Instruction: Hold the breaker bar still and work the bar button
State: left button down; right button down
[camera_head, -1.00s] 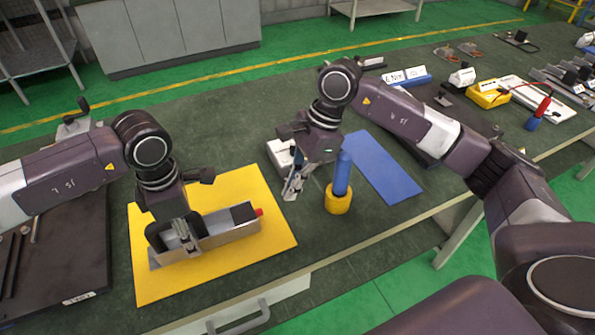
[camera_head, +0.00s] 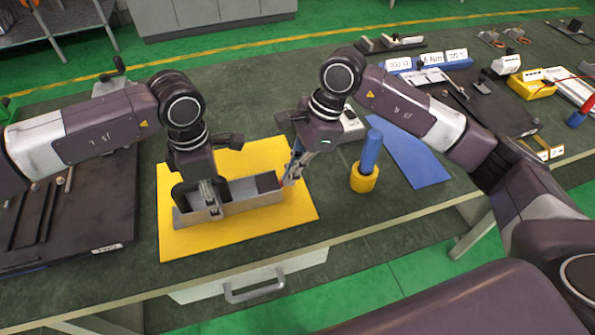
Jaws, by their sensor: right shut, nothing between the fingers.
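The breaker bar (camera_head: 240,200) is a long grey metal piece with a dark block (camera_head: 267,182) near its right end. It lies on a yellow mat (camera_head: 190,245). My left gripper (camera_head: 211,208) reaches down onto the left part of the bar; whether its fingers are closed on it is hidden. My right gripper (camera_head: 291,179) is shut and empty, with its fingertips right beside the bar's right end. The red button at that end is hidden behind these fingertips, so I cannot tell whether they touch it.
A blue cylinder in a yellow ring base (camera_head: 364,180) stands right of the mat, close to my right gripper. A blue flat sheet (camera_head: 425,165) lies beyond it. A dark panel (camera_head: 85,220) lies at the left. Several labelled items fill the table's far right.

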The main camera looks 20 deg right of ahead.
pick_arm(q)
jog(key=shift+d, duration=0.2)
pick_arm(e)
jog(key=shift+s+a, duration=0.1)
jog(key=shift+a, duration=0.5)
jog(key=shift+d, duration=0.1)
jog(key=d, duration=0.4)
jog(key=shift+d, duration=0.15)
pick_arm(q)
jog(key=shift+a, duration=0.1)
pick_arm(e)
jog(key=v, duration=1)
jog(key=shift+d, duration=0.3)
pick_arm(q)
jog(key=c, duration=1)
grip_release()
jog(key=shift+a, duration=0.1)
pick_arm(e)
jog(key=shift+a, duration=0.1)
